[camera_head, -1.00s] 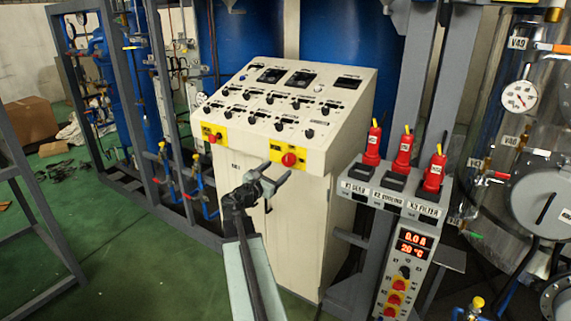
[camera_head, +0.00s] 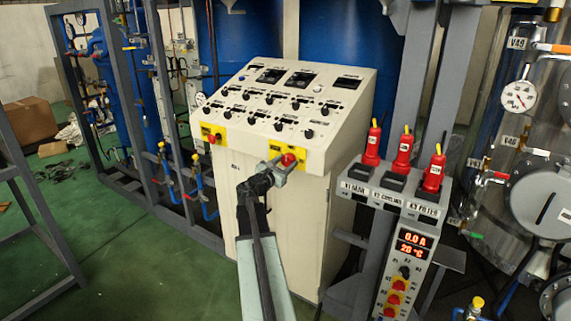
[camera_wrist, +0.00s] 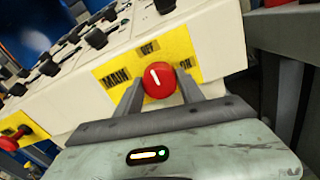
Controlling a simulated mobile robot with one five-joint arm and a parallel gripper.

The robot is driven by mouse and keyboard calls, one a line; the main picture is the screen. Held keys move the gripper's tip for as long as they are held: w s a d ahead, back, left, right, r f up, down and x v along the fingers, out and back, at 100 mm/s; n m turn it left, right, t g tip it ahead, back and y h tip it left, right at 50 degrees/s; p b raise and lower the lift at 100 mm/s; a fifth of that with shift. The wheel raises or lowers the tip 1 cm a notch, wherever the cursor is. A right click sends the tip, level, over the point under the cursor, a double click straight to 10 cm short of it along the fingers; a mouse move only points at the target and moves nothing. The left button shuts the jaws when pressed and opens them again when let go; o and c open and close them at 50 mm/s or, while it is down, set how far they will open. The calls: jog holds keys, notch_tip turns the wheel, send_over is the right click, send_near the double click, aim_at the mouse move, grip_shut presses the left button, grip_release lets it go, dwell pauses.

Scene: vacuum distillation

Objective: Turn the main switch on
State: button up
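The main switch is a red round knob with a white line on a yellow plate marked MAIN, OFF and ON. It sits on the front edge of the cream control cabinet in the head view (camera_head: 288,159) and fills the middle of the wrist view (camera_wrist: 158,80). The white line leans slightly left of upright, near the OFF mark. My gripper (camera_head: 281,163) is at the knob, its two fingers on either side of it, as the wrist view also shows (camera_wrist: 160,92). The fingers are apart; I cannot tell whether they touch the knob.
The cream control cabinet (camera_head: 290,220) carries several black knobs on its sloped top. A second red knob (camera_head: 211,139) on yellow is at its left corner. A grey stand with red plugs (camera_head: 402,152) is close on the right. Green floor is open at the left.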

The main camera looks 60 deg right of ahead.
jog(key=shift+m, duration=0.3)
jog(key=m, duration=0.4)
jog(key=shift+f+b, duration=0.1)
jog(key=shift+b, duration=0.2)
jog(key=m, duration=0.9)
jog(key=shift+m+g, duration=0.3)
jog(key=shift+m+b, duration=0.3)
jog(key=shift+m, duration=1.8)
jog(key=o, duration=1.4)
jog(key=shift+c, duration=0.2)
